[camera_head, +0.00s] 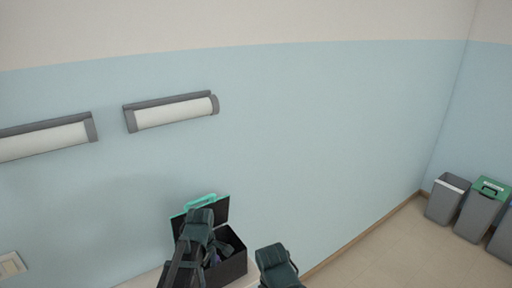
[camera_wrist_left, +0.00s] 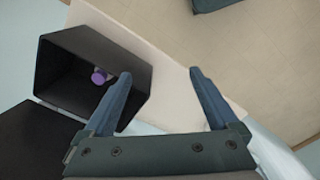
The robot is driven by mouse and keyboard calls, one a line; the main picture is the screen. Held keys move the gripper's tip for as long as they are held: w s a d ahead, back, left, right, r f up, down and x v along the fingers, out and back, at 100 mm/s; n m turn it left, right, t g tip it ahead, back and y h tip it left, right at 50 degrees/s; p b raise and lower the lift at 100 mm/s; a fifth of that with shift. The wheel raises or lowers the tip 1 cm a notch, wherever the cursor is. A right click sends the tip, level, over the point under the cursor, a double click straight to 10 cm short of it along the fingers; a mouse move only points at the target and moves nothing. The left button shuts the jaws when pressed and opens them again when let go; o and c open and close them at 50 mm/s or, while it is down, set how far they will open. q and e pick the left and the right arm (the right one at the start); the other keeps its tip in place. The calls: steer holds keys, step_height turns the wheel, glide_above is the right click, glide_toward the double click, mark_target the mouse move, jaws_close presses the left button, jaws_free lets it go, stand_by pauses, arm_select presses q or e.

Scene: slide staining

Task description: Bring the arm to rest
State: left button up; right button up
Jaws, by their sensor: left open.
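My left gripper (camera_wrist_left: 163,92) is open in the left wrist view, its two blue-grey fingers spread wide with nothing between them. In the head view my left arm stands in front of an open black box (camera_head: 236,268), covering part of it. That box also shows in the left wrist view (camera_wrist_left: 62,62), with the left finger overlapping its edge. A small purple and white item (camera_wrist_left: 98,76) lies inside it. A dark link of my other arm shows at the bottom of the head view, but its gripper is not in view.
The box stands on a pale table (camera_wrist_left: 165,62) by the blue wall. Its raised lid has a teal handle (camera_head: 200,203). Two wall lamps (camera_head: 172,111) hang above. Grey bins (camera_head: 446,200), one with a green lid, stand far right. The floor between is clear.

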arm_select(q)
steer(key=s+d+f+m+b, duration=0.4)
steer(key=s+f+m+b, duration=0.2)
steer(key=f+m+b, duration=0.3)
steer(key=s+d+f+m+y+b, duration=0.1)
steer(key=s+d+f+m+b, duration=0.4)
steer(key=f+m+b, duration=0.4)
steer(key=shift+s+d+f+m, duration=0.15)
steer(key=shift+s+f+m, duration=0.15)
steer(key=shift+s, duration=0.6)
